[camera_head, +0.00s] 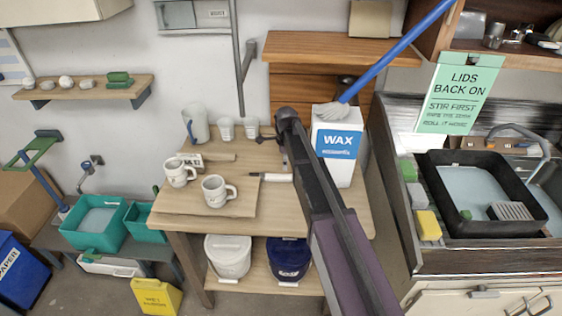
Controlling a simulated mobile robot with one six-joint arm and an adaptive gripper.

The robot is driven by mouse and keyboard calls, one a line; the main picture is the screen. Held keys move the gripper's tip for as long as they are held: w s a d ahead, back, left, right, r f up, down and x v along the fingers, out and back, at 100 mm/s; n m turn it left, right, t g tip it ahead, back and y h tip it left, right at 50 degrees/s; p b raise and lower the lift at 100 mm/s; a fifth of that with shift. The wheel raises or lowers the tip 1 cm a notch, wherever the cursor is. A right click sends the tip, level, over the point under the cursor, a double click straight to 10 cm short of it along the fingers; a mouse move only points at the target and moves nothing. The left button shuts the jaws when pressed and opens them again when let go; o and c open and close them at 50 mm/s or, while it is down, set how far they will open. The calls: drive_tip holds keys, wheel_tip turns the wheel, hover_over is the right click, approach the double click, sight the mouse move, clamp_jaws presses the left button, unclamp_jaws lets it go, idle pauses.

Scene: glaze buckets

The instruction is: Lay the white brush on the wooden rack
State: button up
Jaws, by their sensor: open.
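A slim white brush (277,177) with a dark tip lies on the wooden table, left of my arm. My arm hides part of the table right of the brush.
A pitcher (196,124) and cups (226,128) stand behind. A white WAX box (339,143) stands close right of my arm, with a blue-handled mop (398,49) leaning over it.

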drive_tip(key=shift+r+p, duration=2.35)
drive_tip(key=shift+r, duration=0.3)
drive_tip(key=shift+o, duration=0.4)
drive_tip(key=shift+d, duration=0.1)
